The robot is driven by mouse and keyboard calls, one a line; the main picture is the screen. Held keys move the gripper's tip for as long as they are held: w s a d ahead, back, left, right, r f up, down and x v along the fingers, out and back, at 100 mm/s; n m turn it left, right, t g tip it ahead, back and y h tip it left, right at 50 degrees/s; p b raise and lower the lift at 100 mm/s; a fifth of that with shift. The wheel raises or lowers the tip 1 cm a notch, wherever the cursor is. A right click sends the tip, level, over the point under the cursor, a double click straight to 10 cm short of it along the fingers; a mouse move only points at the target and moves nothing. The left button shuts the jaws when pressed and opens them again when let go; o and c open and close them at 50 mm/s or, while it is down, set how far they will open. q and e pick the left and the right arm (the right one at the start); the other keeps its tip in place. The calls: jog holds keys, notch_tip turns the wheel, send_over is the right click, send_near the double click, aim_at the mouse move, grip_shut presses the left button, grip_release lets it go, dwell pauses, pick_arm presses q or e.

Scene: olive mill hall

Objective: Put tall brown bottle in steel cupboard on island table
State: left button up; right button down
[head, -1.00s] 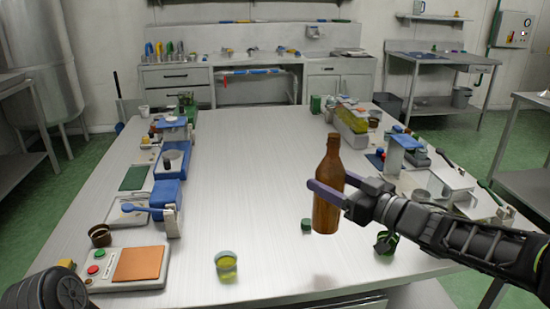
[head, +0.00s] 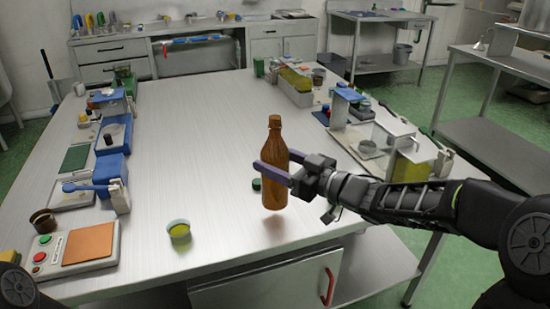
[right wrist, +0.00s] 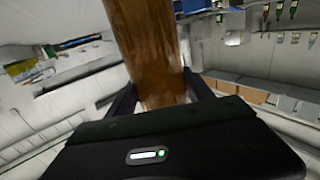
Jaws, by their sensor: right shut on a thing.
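The tall brown bottle (head: 274,150) is upright in my right gripper (head: 277,172), which is shut on its body. The bottle appears to be held a little above the island table, with a faint shadow under it. In the right wrist view the bottle (right wrist: 148,50) stands between the two fingers (right wrist: 160,95). The island table (head: 200,130) spans the middle of the head view. A cabinet front with a red handle, perhaps the steel cupboard (head: 255,285), shows under its near edge; its door looks closed. My left gripper is not in view.
A small cup of yellow-green liquid (head: 179,231) and a panel with buttons (head: 75,248) stand at the front left. Blue-topped equipment (head: 112,175) lines the left side, trays and a scale (head: 390,135) the right. A small green object (head: 257,184) is behind the bottle. The table's middle is clear.

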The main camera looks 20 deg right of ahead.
jog(key=shift+f+b, duration=0.5)
jog(key=shift+f, duration=1.35)
jog(key=shift+c, duration=2)
grip_release()
jog(key=shift+f, duration=0.15)
jog(key=shift+r, duration=0.2)
jog(key=v, duration=1.2)
jog(key=shift+p, duration=0.45)
